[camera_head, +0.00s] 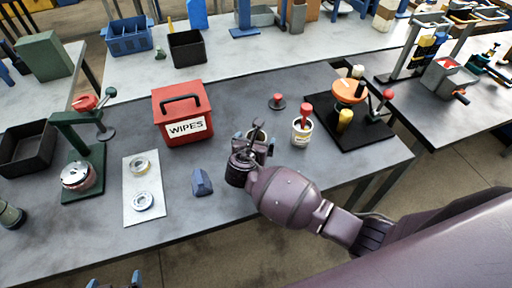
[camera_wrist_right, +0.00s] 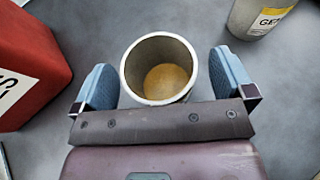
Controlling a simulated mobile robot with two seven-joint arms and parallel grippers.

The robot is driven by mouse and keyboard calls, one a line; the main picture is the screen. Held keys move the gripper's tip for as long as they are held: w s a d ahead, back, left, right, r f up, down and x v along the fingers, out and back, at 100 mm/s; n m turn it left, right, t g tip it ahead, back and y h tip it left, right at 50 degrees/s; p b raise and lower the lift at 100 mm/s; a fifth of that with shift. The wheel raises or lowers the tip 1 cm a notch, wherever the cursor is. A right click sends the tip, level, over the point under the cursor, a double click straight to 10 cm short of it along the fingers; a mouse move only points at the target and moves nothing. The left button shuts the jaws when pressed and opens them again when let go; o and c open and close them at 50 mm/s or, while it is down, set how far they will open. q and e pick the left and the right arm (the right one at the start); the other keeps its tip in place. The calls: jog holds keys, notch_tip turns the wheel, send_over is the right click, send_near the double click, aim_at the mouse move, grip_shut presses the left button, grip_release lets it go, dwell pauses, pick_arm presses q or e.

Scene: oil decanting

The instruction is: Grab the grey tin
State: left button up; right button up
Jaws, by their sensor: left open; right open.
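The grey tin (camera_wrist_right: 131,80) stands upright and open-topped on the table in the right wrist view, with a tan or amber layer inside at its bottom. My right gripper (camera_wrist_right: 165,82) is open, one blue finger on each side of the tin. In the head view my right gripper (camera_head: 254,138) largely hides the tin. My left gripper (camera_head: 115,282) is open and empty at the bottom edge of the head view, far from the tin.
A red WIPES box (camera_head: 183,115) stands left of the right gripper. A labelled tin (camera_head: 301,136) with a red-handled tool stands to its right. A blue-grey block (camera_head: 201,183), a pale tray with rings (camera_head: 131,205) and a green press (camera_head: 85,160) lie further left.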

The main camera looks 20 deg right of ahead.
jog(key=shift+w+d+f, duration=0.1)
jog(key=shift+w, duration=0.05)
jog(key=c, duration=1.1)
jog(key=shift+o, duration=0.2)
